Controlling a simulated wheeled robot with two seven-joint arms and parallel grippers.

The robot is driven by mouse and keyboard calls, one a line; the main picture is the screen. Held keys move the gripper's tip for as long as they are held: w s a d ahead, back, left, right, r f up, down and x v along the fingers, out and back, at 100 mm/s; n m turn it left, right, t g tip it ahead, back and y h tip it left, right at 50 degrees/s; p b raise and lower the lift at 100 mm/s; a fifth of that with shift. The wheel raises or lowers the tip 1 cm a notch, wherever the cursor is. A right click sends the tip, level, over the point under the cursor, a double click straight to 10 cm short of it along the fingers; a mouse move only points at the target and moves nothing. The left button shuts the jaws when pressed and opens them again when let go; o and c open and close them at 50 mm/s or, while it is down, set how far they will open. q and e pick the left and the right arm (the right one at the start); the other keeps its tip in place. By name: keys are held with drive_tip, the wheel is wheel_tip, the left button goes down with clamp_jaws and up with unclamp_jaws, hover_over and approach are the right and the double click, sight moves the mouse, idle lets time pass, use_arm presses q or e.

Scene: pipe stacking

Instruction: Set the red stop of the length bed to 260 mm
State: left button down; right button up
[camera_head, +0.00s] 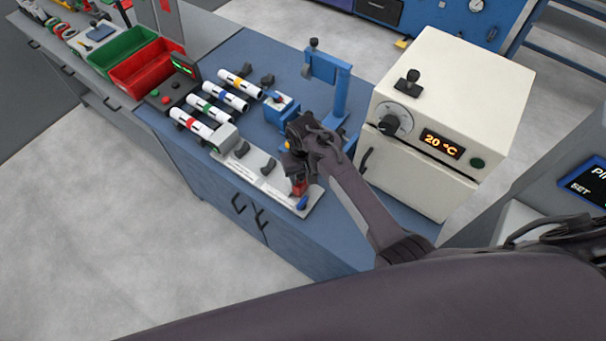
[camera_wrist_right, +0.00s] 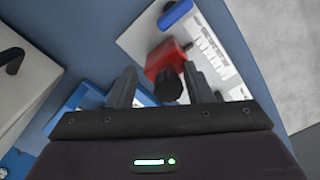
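The length bed (camera_head: 262,183) is a white plate with a printed scale at the front edge of the blue bench; it also shows in the right wrist view (camera_wrist_right: 212,50). Its red stop (camera_head: 299,187) stands near the bed's right end, beside a blue part (camera_head: 303,203). In the right wrist view the red stop (camera_wrist_right: 163,57) carries a black knob (camera_wrist_right: 169,86). My right gripper (camera_head: 297,167) is over the stop. Its fingers (camera_wrist_right: 161,82) are open, with the knob appearing between them and gaps on both sides. The scale reading is too small to tell. My left gripper is not in view.
Several banded white pipes (camera_head: 212,108) lie left of the bed. A blue stand (camera_head: 338,95) and a cream oven (camera_head: 440,105) showing 20 °C are behind and right of my right arm. Red (camera_head: 147,66) and green (camera_head: 120,48) bins stand at the back left.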

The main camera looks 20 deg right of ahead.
drive_tip(key=shift+a+r, duration=0.15)
drive_tip(key=shift+a, duration=0.05)
wheel_tip(320, 180, up, 3)
drive_tip(key=p, duration=0.2)
drive_tip(key=shift+r+p, duration=0.1)
drive_tip(key=shift+p, duration=0.25)
wheel_tip(320, 180, up, 3)
drive_tip(key=shift+d+r+b, duration=0.1)
drive_tip(key=shift+r+b, duration=0.05)
drive_tip(key=shift+b, duration=0.2)
drive_tip(key=shift+r, duration=0.55)
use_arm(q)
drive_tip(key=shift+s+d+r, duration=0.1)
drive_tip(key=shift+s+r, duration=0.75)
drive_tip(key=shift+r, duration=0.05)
